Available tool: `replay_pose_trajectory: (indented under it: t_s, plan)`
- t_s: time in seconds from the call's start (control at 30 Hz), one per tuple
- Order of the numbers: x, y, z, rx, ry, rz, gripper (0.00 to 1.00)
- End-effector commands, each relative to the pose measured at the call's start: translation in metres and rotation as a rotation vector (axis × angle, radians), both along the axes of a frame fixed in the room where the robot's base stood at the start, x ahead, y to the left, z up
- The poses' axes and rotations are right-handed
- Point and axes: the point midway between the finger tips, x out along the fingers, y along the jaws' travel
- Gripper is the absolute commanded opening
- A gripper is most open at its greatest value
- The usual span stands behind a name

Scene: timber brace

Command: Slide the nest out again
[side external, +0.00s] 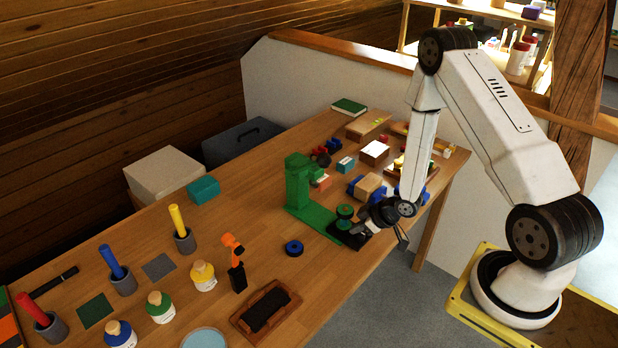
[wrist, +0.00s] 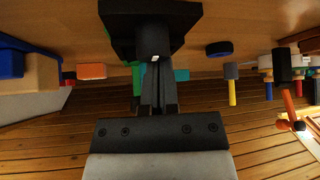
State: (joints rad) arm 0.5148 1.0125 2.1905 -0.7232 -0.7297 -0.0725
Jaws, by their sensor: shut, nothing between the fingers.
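A green press (side external: 298,182) stands on the table, its flat green base reaching right toward my arm. The black nest (side external: 344,238) is at the right end of that base, with green round parts (side external: 344,211) close by. My gripper (side external: 368,228) is low beside the nest, fingers together and empty. In the wrist view a black block with a short dark post, which looks like the nest (wrist: 120,18), fills the top middle. My gripper (wrist: 157,75) is right at the post there; I cannot tell whether they touch. Part of the green press shows behind the fingers.
A blue ring (side external: 293,247) lies on the table left of the nest. Several blocks, including a wooden block with blue parts (side external: 368,187), crowd behind my gripper. An orange tool (side external: 235,265) and a brown tray (side external: 266,309) are at front left. Some bare tabletop lies between.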

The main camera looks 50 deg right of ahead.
Motion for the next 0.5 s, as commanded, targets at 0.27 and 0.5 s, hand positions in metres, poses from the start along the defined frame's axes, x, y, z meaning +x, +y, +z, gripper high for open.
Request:
replay_pose_trajectory:
  t_s: [0.27, 0.5]
  plan:
    - [-0.0077, 0.0014, -0.0035, 0.005, 0.024, -0.005, 0.0]
    - [-0.013, -0.0011, 0.0046, 0.005, 0.022, -0.007, 0.0]
